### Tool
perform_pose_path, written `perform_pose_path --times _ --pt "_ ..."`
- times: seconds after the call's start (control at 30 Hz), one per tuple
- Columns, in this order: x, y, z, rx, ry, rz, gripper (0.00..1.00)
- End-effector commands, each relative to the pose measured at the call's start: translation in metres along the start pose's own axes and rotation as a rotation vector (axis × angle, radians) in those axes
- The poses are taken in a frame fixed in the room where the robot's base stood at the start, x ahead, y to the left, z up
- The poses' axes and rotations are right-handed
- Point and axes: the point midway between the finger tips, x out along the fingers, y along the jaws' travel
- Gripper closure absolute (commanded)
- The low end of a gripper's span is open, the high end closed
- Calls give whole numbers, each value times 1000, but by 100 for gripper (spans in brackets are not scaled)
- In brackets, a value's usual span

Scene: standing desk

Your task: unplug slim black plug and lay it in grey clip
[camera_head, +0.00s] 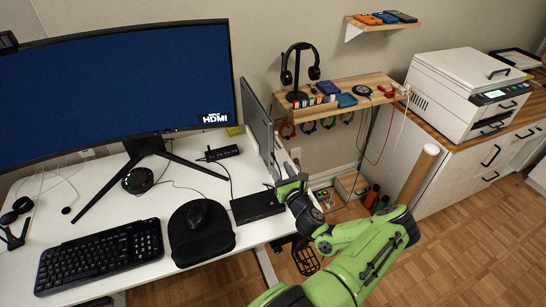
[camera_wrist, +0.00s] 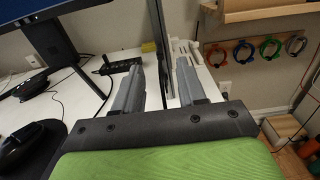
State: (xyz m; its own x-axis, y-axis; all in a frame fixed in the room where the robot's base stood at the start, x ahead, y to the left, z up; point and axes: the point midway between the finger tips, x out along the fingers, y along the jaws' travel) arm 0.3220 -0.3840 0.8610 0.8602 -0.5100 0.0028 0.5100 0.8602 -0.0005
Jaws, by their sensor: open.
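My gripper (camera_head: 286,186) is at the right edge of the white desk, beside the second monitor. In the wrist view its two grey fingers (camera_wrist: 160,78) are spread apart, with nothing between them but desk and the monitor's thin edge beyond. I cannot make out the slim black plug or the grey clip for certain. A black hub or strip (camera_head: 222,152) lies on the desk behind the main monitor's stand, with a cable; it also shows left of the fingers in the wrist view (camera_wrist: 121,66). A white slotted strip (camera_wrist: 186,52) stands just beyond the right finger.
The second monitor (camera_head: 257,122) stands edge-on close to my gripper. A black box (camera_head: 257,206) lies on the desk near it. A wooden shelf (camera_head: 340,92) with coloured cable loops hangs on the wall beyond. A mouse pad (camera_head: 205,247) and keyboard (camera_head: 99,255) occupy the front.

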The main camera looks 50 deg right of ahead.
Motion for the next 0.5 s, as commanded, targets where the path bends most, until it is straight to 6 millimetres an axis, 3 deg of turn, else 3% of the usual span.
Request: perform_pose_path --times 0.3,0.5 --pt "45 0 1 -4 -1 0 60" --pt "55 0 0 0 0 -1 60"
